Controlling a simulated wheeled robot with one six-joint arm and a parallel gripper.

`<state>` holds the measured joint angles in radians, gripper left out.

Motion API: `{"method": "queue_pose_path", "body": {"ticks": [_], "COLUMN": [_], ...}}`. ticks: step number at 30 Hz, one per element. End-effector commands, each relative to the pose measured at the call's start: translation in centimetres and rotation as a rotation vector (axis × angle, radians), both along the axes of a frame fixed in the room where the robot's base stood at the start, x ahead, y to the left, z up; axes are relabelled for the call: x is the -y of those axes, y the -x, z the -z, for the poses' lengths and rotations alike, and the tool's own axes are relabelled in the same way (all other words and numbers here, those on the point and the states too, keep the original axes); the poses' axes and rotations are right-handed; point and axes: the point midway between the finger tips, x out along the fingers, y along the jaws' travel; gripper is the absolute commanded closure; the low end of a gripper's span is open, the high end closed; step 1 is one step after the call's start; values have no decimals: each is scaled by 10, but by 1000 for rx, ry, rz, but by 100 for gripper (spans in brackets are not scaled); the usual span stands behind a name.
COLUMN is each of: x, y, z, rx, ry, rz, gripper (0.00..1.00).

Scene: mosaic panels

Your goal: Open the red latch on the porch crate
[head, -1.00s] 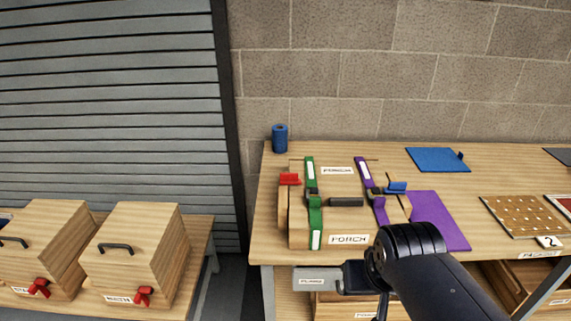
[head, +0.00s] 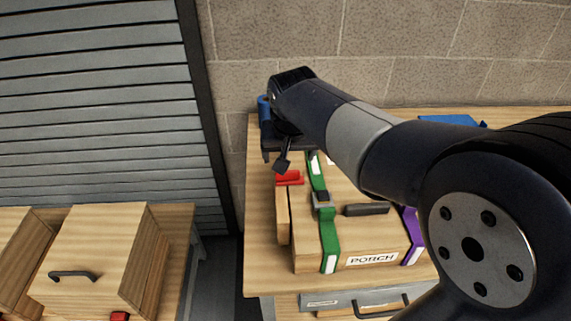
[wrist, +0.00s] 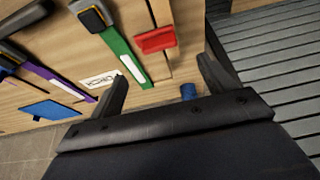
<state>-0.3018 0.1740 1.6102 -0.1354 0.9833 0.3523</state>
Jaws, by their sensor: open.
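The porch crate (head: 372,232) is a wooden box on the workbench with a "PORCH" label on its front and a dark handle on top. A green strap with a dark buckle and a purple strap cross it. The red latch (head: 289,178) sits at the crate's left side; it also shows in the wrist view (wrist: 156,40). My gripper (head: 275,163) is just behind and above the red latch, apart from it. In the wrist view my gripper (wrist: 160,85) is open and empty, and the latch lies beyond the gap between its fingers.
A blue cylinder (head: 264,110) stands at the bench's back left, close to my gripper; it also shows in the wrist view (wrist: 188,91). Other wooden crates (head: 88,255) stand on a lower bench at left.

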Motion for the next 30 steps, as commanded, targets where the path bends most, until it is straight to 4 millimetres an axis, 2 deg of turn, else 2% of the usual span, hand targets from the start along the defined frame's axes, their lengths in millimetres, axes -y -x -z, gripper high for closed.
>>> {"method": "queue_pose_path", "body": {"ticks": [9, 15, 21, 28, 30], "x": [1, 1, 1, 1, 1], "y": [-22, -32, -35, -36, -36], "z": [56, 79, 88, 88, 88], "rx": [-6, -4, -2, -1, -1], "ry": [2, 2, 1, 1, 1], "rz": [1, 0, -1, -1, -1], "gripper": [22, 22, 22, 22, 27]}}
